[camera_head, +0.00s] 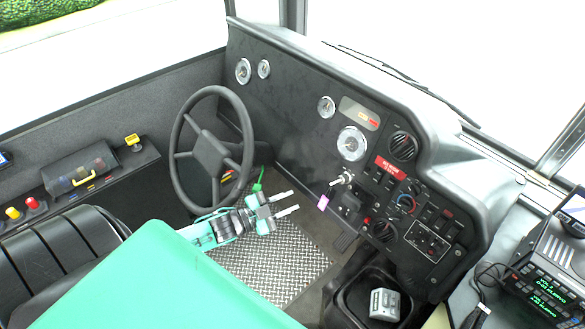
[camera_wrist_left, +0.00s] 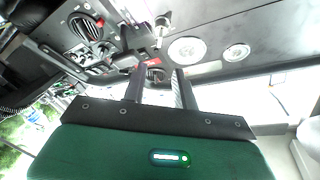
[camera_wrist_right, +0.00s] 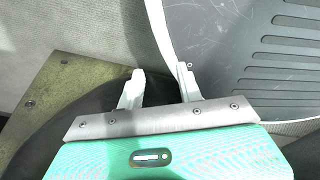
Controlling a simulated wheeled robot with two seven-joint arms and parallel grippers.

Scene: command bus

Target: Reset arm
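My left gripper (camera_head: 288,204) is in front of the dashboard, to the right of the steering wheel (camera_head: 211,151) and above the metal floor plate. Its two fingers are apart with nothing between them. In the left wrist view the fingers (camera_wrist_left: 158,88) point toward the dashboard, with vents and gauges beyond. My right gripper shows only in the right wrist view (camera_wrist_right: 161,82). Its fingers are apart and empty, beside a dark ribbed panel (camera_wrist_right: 255,55). The right arm is not clearly visible in the head view.
The dashboard (camera_head: 300,110) carries gauges, switches and a key with a pink tag (camera_head: 323,202). A black seat (camera_head: 60,250) is at the lower left. A radio unit (camera_head: 545,275) stands at the right. A small grey box (camera_head: 384,304) lies in a black tray. The chequered floor plate (camera_head: 290,255) is clear.

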